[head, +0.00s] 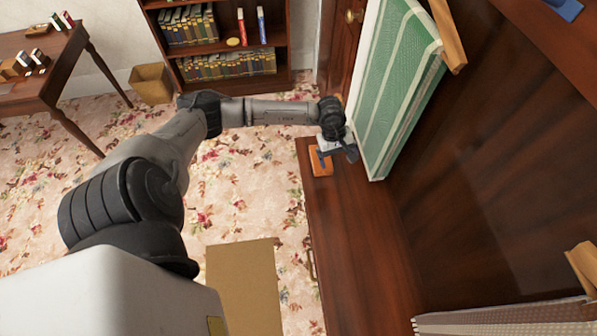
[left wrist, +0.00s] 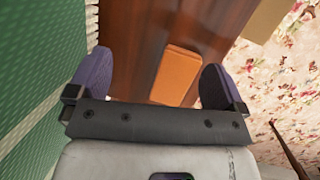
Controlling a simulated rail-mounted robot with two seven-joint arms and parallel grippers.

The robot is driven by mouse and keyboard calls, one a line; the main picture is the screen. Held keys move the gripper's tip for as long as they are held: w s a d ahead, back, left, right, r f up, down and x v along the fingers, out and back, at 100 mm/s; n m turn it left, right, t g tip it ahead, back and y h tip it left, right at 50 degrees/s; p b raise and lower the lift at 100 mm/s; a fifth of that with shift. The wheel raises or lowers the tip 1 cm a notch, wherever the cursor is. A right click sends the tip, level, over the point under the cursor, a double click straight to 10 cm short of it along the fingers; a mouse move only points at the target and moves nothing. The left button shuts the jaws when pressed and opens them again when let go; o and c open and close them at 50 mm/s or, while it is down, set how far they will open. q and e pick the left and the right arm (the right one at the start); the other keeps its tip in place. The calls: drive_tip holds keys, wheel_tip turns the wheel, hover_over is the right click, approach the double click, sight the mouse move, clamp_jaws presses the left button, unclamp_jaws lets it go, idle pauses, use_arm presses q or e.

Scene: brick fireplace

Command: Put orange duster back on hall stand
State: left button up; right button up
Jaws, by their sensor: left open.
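The orange duster (head: 320,160) is a small flat orange block lying on the dark wooden ledge of the hall stand (head: 362,235), close to its far end. My left gripper (head: 338,150) is open and empty at the duster, covering part of it in the head view. In the left wrist view the duster (left wrist: 178,72) shows between the two spread fingers, on the wood (left wrist: 140,40). I cannot tell how high the fingers are above the ledge. My right gripper is not in view.
A green and white panel (head: 402,85) stands upright right beside my left gripper. Wooden pegs (head: 450,35) stick out from the stand's back. The near ledge is clear. A bookcase (head: 222,50) and table (head: 40,60) stand farther off.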

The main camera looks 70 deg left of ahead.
use_arm(q)
drive_tip(key=d+r+n+t+h, duration=0.1)
drive_tip(key=d+n+t+h, duration=0.4)
drive_tip(key=d, duration=1)
drive_tip(key=d+r+n+t, duration=0.6)
drive_tip(key=r+n+t, duration=0.4)
drive_tip(key=n, duration=0.9)
drive_tip(key=s+a+f+n+g+y, duration=0.2)
drive_tip(key=s+f+n+y, duration=0.25)
drive_tip(key=n, duration=0.65)
drive_tip(key=s+a+f+n+g+y, duration=0.25)
drive_tip(key=n+y, duration=0.35)
drive_tip(key=n, duration=0.4)
drive_tip(key=s+d+f+n+g+h, duration=0.1)
drive_tip(key=s+n+g, duration=0.3)
drive_tip(key=s, duration=0.4)
drive_tip(key=s+d+f+n+g+h, duration=0.1)
drive_tip(key=s+d+f+n+g, duration=0.3)
drive_tip(key=s, duration=0.4)
drive_tip(key=shift+s+f+n+h, duration=0.15)
drive_tip(key=shift+s+n+h, duration=0.2)
drive_tip(key=shift+n, duration=0.05)
drive_tip(key=shift+g, duration=0.25)
